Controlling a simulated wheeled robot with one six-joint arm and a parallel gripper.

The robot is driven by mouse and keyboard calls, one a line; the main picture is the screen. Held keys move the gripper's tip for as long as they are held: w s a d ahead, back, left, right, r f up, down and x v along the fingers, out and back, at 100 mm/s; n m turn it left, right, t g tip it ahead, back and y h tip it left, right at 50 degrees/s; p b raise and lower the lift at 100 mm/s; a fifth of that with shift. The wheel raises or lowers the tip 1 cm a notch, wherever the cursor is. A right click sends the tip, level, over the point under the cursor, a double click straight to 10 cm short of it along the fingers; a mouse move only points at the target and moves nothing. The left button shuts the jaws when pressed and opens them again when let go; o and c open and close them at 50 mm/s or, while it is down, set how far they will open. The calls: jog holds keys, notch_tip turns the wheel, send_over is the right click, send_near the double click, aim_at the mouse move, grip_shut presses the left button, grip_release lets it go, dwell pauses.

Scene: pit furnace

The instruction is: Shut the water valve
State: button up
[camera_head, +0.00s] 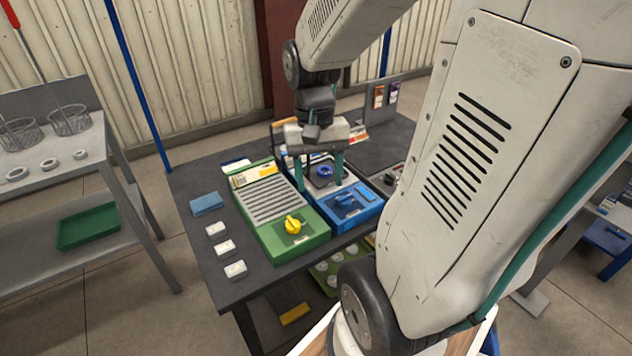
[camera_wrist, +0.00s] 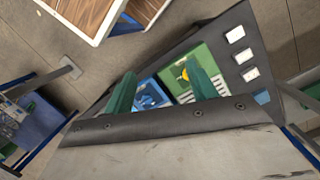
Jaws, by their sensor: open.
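A blue box (camera_head: 354,206) with a blue lever knob (camera_head: 344,200) sits on the dark table. Behind it, a round blue knob (camera_head: 325,171) sits on a dark mount, partly between my fingers. No label is readable, so I cannot tell which knob is the water valve. A green box (camera_head: 278,222) with a yellow knob (camera_head: 293,225) stands to the left. My gripper (camera_head: 319,181) is open and empty, pointing down over the back of the boxes. The wrist view shows my gripper (camera_wrist: 160,66) with fingers apart, the blue box (camera_wrist: 151,94) and the yellow knob (camera_wrist: 184,75).
The dark table (camera_head: 189,184) carries several white blocks (camera_head: 224,248) and a blue block (camera_head: 207,204) at left. An upright panel (camera_head: 375,112) with small boxes stands behind. A shelf (camera_head: 62,160) with wire baskets is at far left. My arm hides the table's right side.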

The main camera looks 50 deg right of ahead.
jog(key=w+d+f+m, duration=0.3)
jog(key=d+f+m, duration=0.7)
jog(key=d+f, duration=0.35)
jog(key=m+t, duration=0.2)
jog(key=m, duration=0.3)
send_over(345, 197)
jog(key=shift+s+a+f+h, duration=0.1)
jog(key=shift+f+h, duration=0.05)
jog(key=shift+f, duration=0.25)
jog(key=shift+s+a+f+h, duration=0.1)
jog(key=shift+f+h, duration=0.05)
jog(key=shift+f, duration=0.25)
jog(key=shift+w+d+m, duration=0.25)
jog(key=shift+w+m, duration=0.05)
jog(key=shift+m, duration=0.3)
notch_tip(345, 197, down, 8)
jog(key=shift+r, duration=0.15)
jog(key=c, duration=1)
